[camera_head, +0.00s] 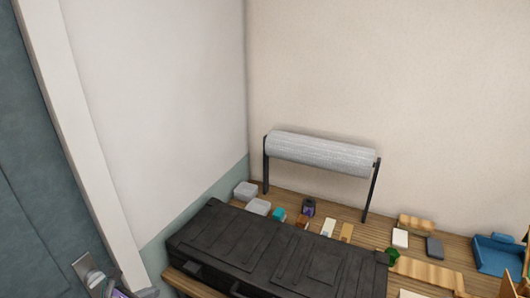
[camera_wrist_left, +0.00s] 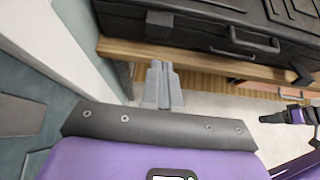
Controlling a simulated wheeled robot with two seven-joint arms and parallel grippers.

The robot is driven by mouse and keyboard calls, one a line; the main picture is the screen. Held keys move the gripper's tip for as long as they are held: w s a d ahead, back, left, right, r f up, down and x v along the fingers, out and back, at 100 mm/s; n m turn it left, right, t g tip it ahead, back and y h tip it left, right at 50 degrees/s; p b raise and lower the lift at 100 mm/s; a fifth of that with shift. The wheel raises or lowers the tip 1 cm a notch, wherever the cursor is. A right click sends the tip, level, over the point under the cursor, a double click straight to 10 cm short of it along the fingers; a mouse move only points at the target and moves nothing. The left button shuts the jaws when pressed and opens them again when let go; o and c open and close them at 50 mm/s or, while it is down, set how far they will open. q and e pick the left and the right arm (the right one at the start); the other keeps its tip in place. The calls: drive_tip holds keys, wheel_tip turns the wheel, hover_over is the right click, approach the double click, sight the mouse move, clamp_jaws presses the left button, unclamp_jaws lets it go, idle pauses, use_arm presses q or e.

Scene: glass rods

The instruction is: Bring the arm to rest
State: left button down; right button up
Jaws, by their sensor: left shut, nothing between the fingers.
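My left gripper shows in the left wrist view (camera_wrist_left: 161,84) with its grey fingers together and nothing between them. It is in free space in front of the wooden table's edge, below the black case. In the head view only a small grey and purple part of my left arm shows at the bottom left edge. A dark gripper on a purple arm, which looks like my right one (camera_wrist_left: 284,116), shows at the right of the left wrist view; its finger state is unclear. No glass rods can be made out.
A large black case (camera_head: 270,250) lies along the front of the wooden table (camera_head: 455,250). Walls close in at left and back. Floor (camera_wrist_left: 225,105) shows free before the table.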

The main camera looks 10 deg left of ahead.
use_arm(q)
drive_tip(key=s+d+f+m+g+h, duration=0.1)
drive_tip(key=s+d+f+m+g, duration=0.25)
drive_tip(key=d+f+m, duration=0.45)
drive_tip(key=s+d+f+m+g, duration=0.2)
drive_tip(key=d+f+m+g, duration=0.3)
drive_tip(key=f, duration=0.7)
drive_tip(key=s+d+f+m+g, duration=0.1)
drive_tip(key=s+d+f+m, duration=0.1)
drive_tip(key=d+f+m, duration=0.3)
drive_tip(key=s+d+f+m, duration=0.3)
drive_tip(key=d+f+m, duration=0.2)
drive_tip(key=d+m, duration=0.5)
drive_tip(key=shift+s+d+m+g, duration=0.25)
drive_tip(key=shift+m+g, duration=0.1)
drive_tip(key=shift+m, duration=0.75)
